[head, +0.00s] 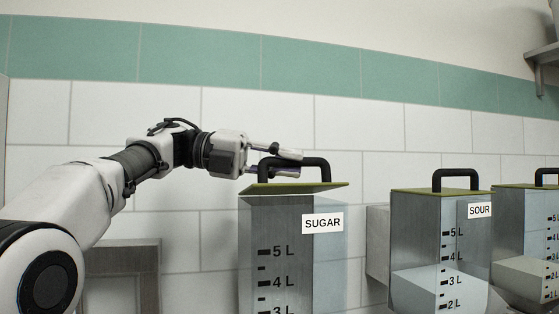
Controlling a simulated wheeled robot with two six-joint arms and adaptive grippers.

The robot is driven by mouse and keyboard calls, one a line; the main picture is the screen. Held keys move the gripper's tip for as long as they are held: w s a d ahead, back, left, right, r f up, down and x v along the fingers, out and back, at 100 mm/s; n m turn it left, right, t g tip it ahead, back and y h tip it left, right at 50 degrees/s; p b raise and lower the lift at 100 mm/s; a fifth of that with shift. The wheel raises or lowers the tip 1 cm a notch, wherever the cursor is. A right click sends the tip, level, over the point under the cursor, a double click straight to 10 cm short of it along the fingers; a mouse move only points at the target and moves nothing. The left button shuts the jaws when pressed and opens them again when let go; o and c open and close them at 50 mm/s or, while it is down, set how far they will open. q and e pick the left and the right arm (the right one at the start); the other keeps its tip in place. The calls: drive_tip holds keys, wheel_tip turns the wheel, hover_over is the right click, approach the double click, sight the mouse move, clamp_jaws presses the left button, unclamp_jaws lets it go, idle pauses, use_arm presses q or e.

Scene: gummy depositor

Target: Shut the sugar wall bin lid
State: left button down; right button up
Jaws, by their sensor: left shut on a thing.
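The sugar wall bin (330,265) is a clear bin with a white SUGAR label and litre marks, in the lower middle of the head view. Its flat green lid (320,187) lies over the bin's top, looking slightly tilted; I cannot tell whether it is fully seated. A black arched handle (325,170) stands on the lid. My left gripper (290,163) reaches in from the left at the handle, its fingers shut around the handle's left part. The fingers hide part of the handle. My right gripper is not in view.
The SOUR bin (440,245), with its green lid and black handle, stands to the right. Another similar bin (530,240) is at the right edge. A tiled wall (240,110) runs behind them. A grey shelf (540,60) juts out at upper right.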

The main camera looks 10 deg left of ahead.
sight(247, 188)
use_arm(q)
drive_tip(key=shift+s+d+f+m+y+b, duration=0.1)
drive_tip(key=shift+s+f+m+y+b, duration=0.1)
drive_tip(key=shift+f+m+b, duration=0.3)
drive_tip(key=shift+s+d+f+m+y+b, duration=0.1)
drive_tip(key=shift+s+f+m+y+b, duration=0.1)
drive_tip(key=shift+f+m+b, duration=0.3)
drive_tip(key=shift+f, duration=0.2)
drive_tip(key=c, duration=1.4)
unclamp_jaws()
drive_tip(key=shift+d, duration=0.25)
drive_tip(key=shift+w, duration=0.1)
drive_tip(key=v, duration=0.7)
drive_tip(key=shift+a, duration=0.2)
drive_tip(key=shift+r, duration=0.1)
